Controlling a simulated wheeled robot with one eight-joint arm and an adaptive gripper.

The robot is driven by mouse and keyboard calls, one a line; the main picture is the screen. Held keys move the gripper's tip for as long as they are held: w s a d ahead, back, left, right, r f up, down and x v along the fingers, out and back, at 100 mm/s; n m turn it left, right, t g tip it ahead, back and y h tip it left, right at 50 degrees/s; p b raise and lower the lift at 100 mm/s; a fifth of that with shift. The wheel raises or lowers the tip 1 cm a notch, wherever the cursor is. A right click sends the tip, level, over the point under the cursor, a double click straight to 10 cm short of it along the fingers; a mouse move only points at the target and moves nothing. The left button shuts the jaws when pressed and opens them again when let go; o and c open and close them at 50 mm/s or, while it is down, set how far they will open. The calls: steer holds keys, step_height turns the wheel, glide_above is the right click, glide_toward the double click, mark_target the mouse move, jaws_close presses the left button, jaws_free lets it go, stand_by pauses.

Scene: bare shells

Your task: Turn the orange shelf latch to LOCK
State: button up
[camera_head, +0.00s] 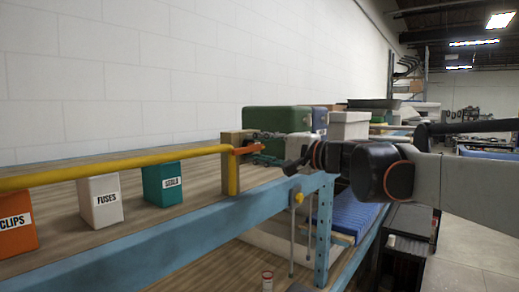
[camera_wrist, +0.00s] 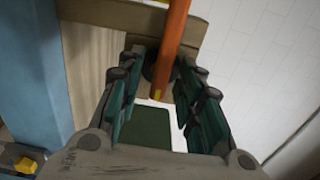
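The orange latch (camera_head: 246,149) sits at the end of a yellow bar (camera_head: 120,164), by a wooden post (camera_head: 231,170) on the shelf. In the wrist view the orange latch (camera_wrist: 175,38) is a long bar running down from the top edge. Its yellow-marked lower end lies between my fingers. My gripper (camera_head: 265,150) is beside the latch, reaching in from the right. In the wrist view my gripper (camera_wrist: 163,72) is open, with a teal-padded finger on each side of the bar. I cannot tell whether either finger touches it. No LOCK marking is readable.
Orange CLIPS (camera_head: 16,229), white FUSES (camera_head: 100,205) and teal SEALS (camera_head: 163,187) boxes stand on the shelf behind the yellow bar. A blue shelf beam (camera_head: 150,245) runs along the front. A green case (camera_head: 275,119) and white box (camera_head: 348,126) stand beyond the post.

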steer(key=v, duration=0.7)
steer(key=shift+s+d, duration=0.15)
steer(key=shift+d, duration=0.1)
steer(key=s+f+n+g+h+b, duration=0.15)
steer(key=s+f+b, duration=0.3)
steer(key=f, duration=0.55)
steer(key=s+f+n+g+h+b, duration=0.1)
steer(key=s+f+h+b, duration=0.3)
steer(key=f, duration=0.6)
steer(key=s+d+f+n+h+b, duration=0.1)
steer(key=s+d+f+h+b, duration=0.2)
steer(key=f, duration=1.4)
steer(key=s+d+f+n+g+h+b, duration=0.1)
steer(key=s+d+f+b, duration=0.5)
steer(key=f+b, duration=0.9)
steer(key=s+d+f+n+h+b, duration=0.3)
steer(key=s+f+b, duration=0.6)
steer(key=f, duration=1)
steer(key=shift+d+f+h, duration=0.2)
steer(key=shift+d+h, duration=0.6)
steer(key=shift+h, duration=0.05)
steer(key=shift+s, duration=0.1)
